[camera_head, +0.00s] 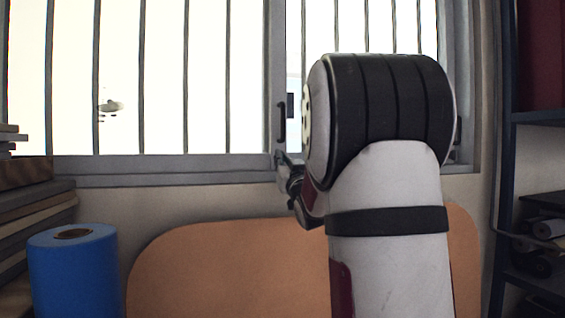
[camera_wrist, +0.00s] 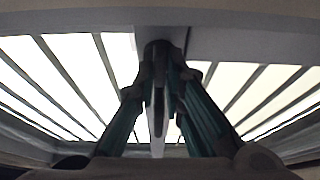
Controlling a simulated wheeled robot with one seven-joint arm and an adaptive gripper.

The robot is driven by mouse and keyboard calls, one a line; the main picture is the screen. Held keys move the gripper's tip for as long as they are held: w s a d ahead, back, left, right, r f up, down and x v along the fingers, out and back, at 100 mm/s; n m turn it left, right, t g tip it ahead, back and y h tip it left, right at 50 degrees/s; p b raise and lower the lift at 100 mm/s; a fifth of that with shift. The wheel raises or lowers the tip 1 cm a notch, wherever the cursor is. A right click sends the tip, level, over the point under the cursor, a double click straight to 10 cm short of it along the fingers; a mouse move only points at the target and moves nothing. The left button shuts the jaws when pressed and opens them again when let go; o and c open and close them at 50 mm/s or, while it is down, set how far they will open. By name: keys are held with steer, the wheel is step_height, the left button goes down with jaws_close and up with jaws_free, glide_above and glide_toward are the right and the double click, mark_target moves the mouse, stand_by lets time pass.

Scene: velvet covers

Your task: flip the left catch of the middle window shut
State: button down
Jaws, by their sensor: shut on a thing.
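The middle window (camera_head: 272,60) has a grey frame with bright panes behind dark vertical bars. My gripper (camera_head: 284,163) is at the lower part of its upright frame member, just below a dark upright handle (camera_head: 281,122). In the wrist view my gripper (camera_wrist: 160,62) has its two fingers drawn together on a small, thin grey piece (camera_wrist: 157,115), which seems to be the catch. The fingers hide most of it, so I cannot tell its angle. My forearm covers the right part of the window in the head view.
The grey sill (camera_head: 170,170) runs below the window. An orange rounded panel (camera_head: 220,260) stands under it. A blue roll (camera_head: 72,275) and a stack of boards (camera_head: 35,220) are at left. A dark shelf (camera_head: 535,118) is at right.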

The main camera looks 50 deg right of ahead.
steer(key=c, duration=1.7)
jaws_free()
steer(key=v, duration=1.2)
